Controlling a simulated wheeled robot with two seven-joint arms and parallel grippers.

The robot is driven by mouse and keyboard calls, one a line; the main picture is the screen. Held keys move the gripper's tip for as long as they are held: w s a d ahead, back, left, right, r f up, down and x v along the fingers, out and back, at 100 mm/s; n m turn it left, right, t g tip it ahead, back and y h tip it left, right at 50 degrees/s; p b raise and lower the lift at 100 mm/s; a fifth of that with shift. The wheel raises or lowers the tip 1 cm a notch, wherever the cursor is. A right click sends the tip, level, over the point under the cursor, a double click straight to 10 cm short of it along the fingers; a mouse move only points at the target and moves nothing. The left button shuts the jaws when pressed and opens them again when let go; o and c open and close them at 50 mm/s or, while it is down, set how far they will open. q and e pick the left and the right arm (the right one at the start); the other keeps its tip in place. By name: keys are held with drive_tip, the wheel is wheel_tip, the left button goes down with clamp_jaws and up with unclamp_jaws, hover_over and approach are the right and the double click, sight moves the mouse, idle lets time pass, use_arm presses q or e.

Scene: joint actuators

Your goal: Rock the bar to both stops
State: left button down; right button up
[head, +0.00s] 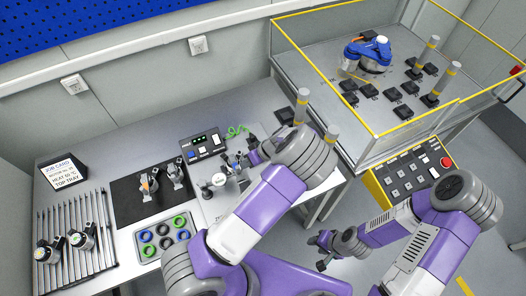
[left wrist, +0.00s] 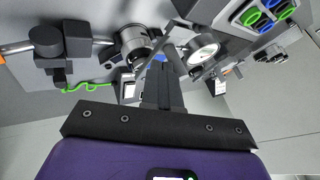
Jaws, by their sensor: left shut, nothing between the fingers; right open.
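A small metal test rig (head: 232,166) stands on the grey plate right of centre on the bench. In the left wrist view a metal actuator body (left wrist: 134,42) sits at the top, with a rod carrying dark blocks (left wrist: 46,42) to its left. I cannot tell for sure which part is the bar, or its angle. My left gripper (head: 254,157) is at the rig's right side. It is shut and empty, its dark fingers (left wrist: 163,85) reaching close to the rig; contact is unclear. My right gripper (head: 325,246) is open and empty, away from the rig, in front of the bench.
A round dial (head: 219,180) stands by the rig; a control box (head: 204,145) and green cable (head: 238,131) are behind. Actuators stand on a black mat (head: 128,206). A ring tray (head: 163,238) and slatted rack (head: 96,208) are left. A yellow-edged enclosure (head: 340,128) is right.

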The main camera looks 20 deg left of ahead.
use_arm(q)
drive_tip(key=w+d+f+v, duration=0.1)
drive_tip(key=w+v, duration=0.1)
drive_tip(key=v, duration=0.9)
drive_tip(key=shift+w+r, duration=0.2)
drive_tip(key=shift+w, duration=0.05)
use_arm(e)
drive_tip(key=shift+w+d+f, duration=0.15)
drive_tip(key=shift+w+f, duration=0.1)
drive_tip(key=shift+w, duration=0.05)
use_arm(q)
drive_tip(key=shift+d, duration=0.15)
